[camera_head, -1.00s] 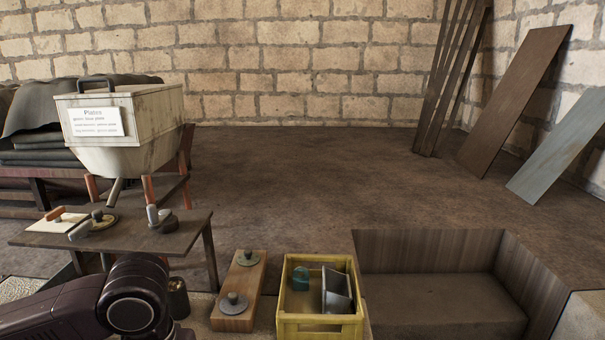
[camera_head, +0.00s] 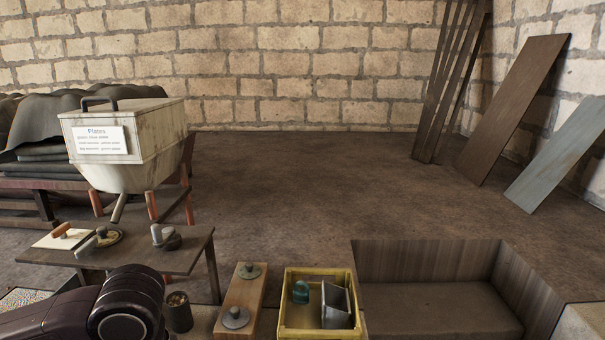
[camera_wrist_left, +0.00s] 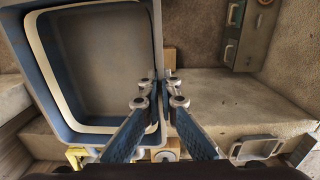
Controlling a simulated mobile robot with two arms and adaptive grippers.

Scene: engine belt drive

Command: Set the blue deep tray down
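The blue deep tray (camera_wrist_left: 45,70) fills the upper left of the left wrist view, with a pale inner rim and a grey-brown floor. It looks empty. My left gripper (camera_wrist_left: 160,88) has its two fingers on either side of the tray's right wall and appears closed on it. The tray and the left gripper do not show in the head view. There, only a dark link of my left arm appears at the lower left. My right gripper is in neither view.
A yellow crate (camera_head: 283,310) holds a teal item (camera_head: 300,292) and a grey metal piece (camera_head: 336,306). Beside it lies a wooden block (camera_head: 243,293) with two round knobs. A dark side table (camera_head: 150,258) and a cream bin (camera_head: 150,125) stand at left. The middle floor is clear.

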